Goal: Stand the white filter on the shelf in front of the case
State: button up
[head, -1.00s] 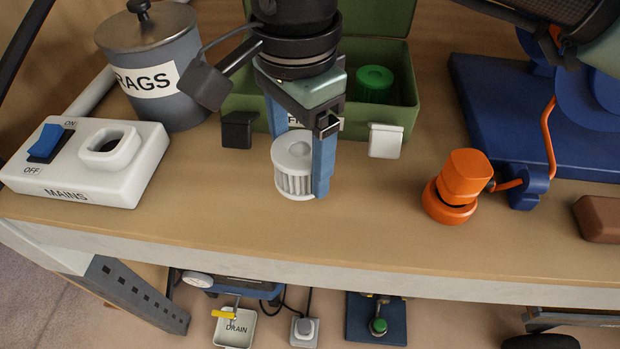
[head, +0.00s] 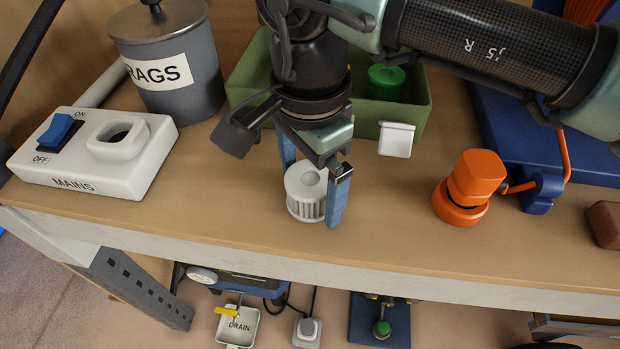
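The white filter (head: 305,196) is a short pleated cylinder with a hole in its top face. It is upright over the shelf (head: 390,215), in front of the open green case (head: 412,128). My gripper (head: 314,200) points down with its two blue fingers on either side of the filter and is shut on it. The right finger is in front and the left one is partly hidden behind the filter. I cannot tell whether the filter's base touches the shelf. My wrist and arm hide much of the case, which has a green-topped item (head: 386,82) inside.
A grey RAGS tin (head: 170,65) and a white MAINS switch box (head: 95,150) stand to the left. An orange knob-like part (head: 468,188) and a blue machine (head: 500,125) are to the right. The shelf's front edge (head: 330,268) is close to the filter.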

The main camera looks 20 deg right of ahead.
aim_at(311, 178)
notch_tip(311, 178, up, 12)
jog(key=p, duration=0.1)
jog(key=shift+r+p, duration=0.2)
jog(key=shift+p, duration=0.15)
dwell(0.6)
